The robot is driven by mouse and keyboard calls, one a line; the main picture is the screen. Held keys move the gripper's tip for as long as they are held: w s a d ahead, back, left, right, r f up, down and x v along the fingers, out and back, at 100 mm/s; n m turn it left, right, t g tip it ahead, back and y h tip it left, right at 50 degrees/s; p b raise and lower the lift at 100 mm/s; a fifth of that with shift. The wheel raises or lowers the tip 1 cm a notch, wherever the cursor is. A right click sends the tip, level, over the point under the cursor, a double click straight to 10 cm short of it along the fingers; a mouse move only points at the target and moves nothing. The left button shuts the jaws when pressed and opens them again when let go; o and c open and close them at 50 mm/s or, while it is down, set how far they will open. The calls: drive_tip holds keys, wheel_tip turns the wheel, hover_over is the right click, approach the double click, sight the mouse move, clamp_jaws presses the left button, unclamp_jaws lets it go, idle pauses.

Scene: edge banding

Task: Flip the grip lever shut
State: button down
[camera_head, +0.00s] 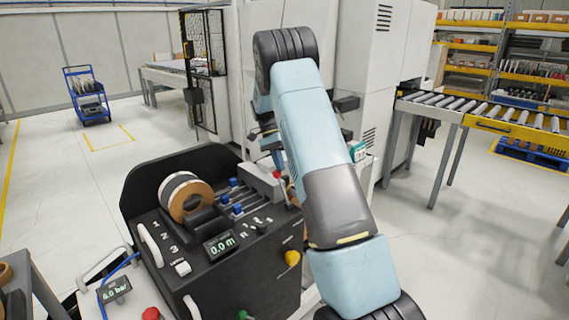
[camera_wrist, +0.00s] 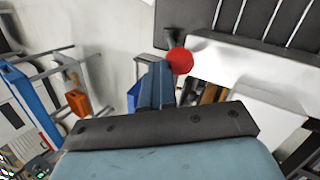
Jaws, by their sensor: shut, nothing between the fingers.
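A red ball knob (camera_wrist: 180,61), which looks like the end of the grip lever, shows in the wrist view just right of my fingertips. I cannot tell whether they touch. The lever's arm is mostly hidden, so its angle is unclear. In the head view a small red spot (camera_head: 277,174) shows by the pale block (camera_head: 262,180) on the black machine (camera_head: 262,262), close to my arm. My gripper (camera_wrist: 157,68) is shut and empty, its blue-grey fingers together. In the head view my arm hides most of the gripper.
The machine carries a tape roll (camera_head: 172,196), blue clamps on rails (camera_head: 238,208), a display reading 0.0 m (camera_head: 221,245) and a yellow knob (camera_head: 292,258). A large white cabinet (camera_head: 393,60) stands behind. A roller conveyor (camera_head: 480,108) is at right. Open floor lies left.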

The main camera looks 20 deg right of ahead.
drive_tip(key=shift+w+a+f, duration=0.1)
drive_tip(key=shift+w+a, duration=0.1)
drive_tip(key=shift+a, duration=0.05)
drive_tip(key=shift+s+d+r, duration=0.2)
drive_tip(key=shift+d+r, duration=0.05)
drive_tip(key=shift+r, duration=0.1)
drive_tip(key=s+d+r+v, duration=0.1)
drive_tip(key=v, duration=1)
drive_tip(key=shift+s+d, duration=0.2)
drive_tip(key=shift+s, duration=0.1)
